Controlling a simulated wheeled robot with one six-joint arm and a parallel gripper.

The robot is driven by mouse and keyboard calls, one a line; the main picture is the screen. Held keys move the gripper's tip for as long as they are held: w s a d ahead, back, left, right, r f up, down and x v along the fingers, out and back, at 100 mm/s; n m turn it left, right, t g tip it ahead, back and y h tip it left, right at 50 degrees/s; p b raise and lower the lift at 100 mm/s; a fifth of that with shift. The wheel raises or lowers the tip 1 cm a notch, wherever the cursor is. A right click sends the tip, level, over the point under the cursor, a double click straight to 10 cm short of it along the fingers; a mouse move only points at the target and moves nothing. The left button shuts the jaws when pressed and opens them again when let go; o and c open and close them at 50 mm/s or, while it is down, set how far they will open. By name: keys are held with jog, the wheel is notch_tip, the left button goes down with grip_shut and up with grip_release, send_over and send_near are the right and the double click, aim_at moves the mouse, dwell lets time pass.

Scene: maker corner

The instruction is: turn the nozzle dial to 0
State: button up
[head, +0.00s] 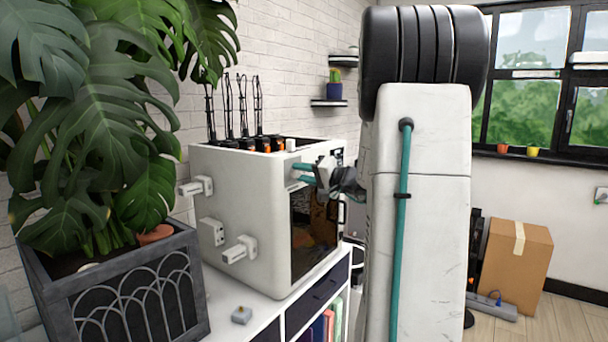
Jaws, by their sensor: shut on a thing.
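The white box-shaped machine (238,210) stands on a white cabinet, its dark glazed front (314,222) turned to the right. My gripper (298,174) is at the upper part of this front, near the corner edge, with its two teal fingers pointing left. The fingers are shut on the nozzle dial, which is largely hidden by the fingers and the machine's edge. I cannot read the dial's marks or its setting from here. My white arm covers the middle of the view and hides what lies behind it.
A large leafy plant in a dark planter (120,290) stands close at the left. A small grey block (241,314) lies on the cabinet top (262,305). Black towers (242,105) rise from the machine's top. A cardboard box (515,265) stands on the floor at the right.

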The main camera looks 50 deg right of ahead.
dwell(0.3)
jog(key=o, duration=1)
jog(key=shift+c, duration=0.2)
jog(key=s, duration=0.7)
jog(key=shift+s+d, duration=0.3)
jog(key=shift+s, duration=0.1)
